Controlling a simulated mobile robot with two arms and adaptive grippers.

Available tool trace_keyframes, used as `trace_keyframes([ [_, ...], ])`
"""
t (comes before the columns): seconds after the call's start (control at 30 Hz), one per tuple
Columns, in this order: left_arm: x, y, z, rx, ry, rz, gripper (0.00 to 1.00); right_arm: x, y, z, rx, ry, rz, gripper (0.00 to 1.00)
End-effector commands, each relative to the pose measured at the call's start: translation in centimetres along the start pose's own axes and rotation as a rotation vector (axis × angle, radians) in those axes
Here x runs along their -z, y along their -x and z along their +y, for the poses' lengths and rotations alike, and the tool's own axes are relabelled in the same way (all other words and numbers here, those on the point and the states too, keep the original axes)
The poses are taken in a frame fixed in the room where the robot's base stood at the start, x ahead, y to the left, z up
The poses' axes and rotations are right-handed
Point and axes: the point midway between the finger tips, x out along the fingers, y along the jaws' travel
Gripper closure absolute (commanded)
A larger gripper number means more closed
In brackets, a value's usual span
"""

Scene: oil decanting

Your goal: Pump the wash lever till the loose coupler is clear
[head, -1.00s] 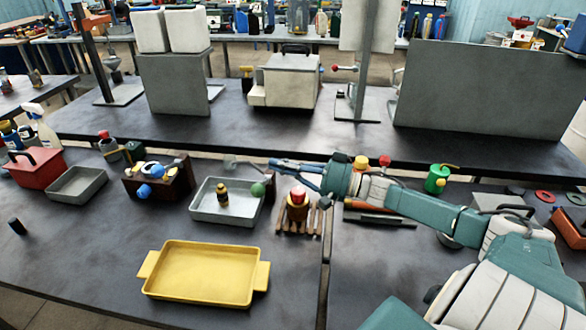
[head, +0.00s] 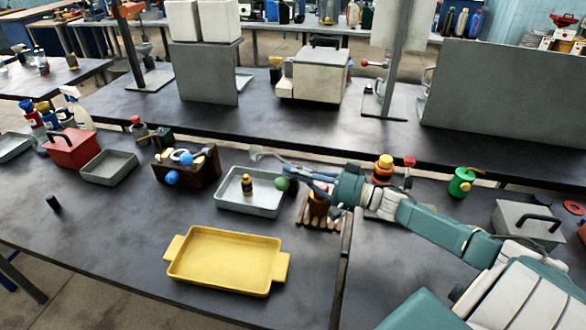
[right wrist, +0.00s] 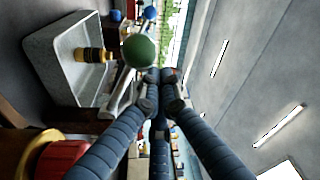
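A grey tray (head: 232,204) stands on the near bench with a small amber-and-black coupler (head: 246,184) upright in it. A green ball knob (head: 282,184), likely the wash lever's, is at the tray's right edge. My right gripper (head: 286,166) reaches in from the right, just above the knob. In the right wrist view its fingertips (right wrist: 160,76) are drawn together beside the green knob (right wrist: 139,52), with no object clearly between them. Whether they touch the knob I cannot tell. The coupler (right wrist: 92,55) shows there too. My left gripper is out of view.
A red-topped pot on a slatted wooden stand (head: 312,217) is partly hidden under my right gripper. A yellow tray (head: 222,262) lies in front. A brown block with blue knobs (head: 190,170) stands left. The bench's left front is mostly clear.

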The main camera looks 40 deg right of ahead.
Motion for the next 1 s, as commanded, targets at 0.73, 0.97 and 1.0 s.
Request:
trace_keyframes([
  [0.73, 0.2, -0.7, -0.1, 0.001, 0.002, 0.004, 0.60, -1.3, 0.3, 0.5, 0.020, 0.121, 0.000, 1.00],
  [0.97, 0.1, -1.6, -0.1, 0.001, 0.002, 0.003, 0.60, -2.6, 0.5, 1.1, 0.039, 0.232, -0.001, 1.00],
  [1.0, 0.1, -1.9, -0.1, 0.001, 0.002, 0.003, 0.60, -2.9, 0.5, 1.3, 0.044, 0.258, -0.001, 1.00],
])
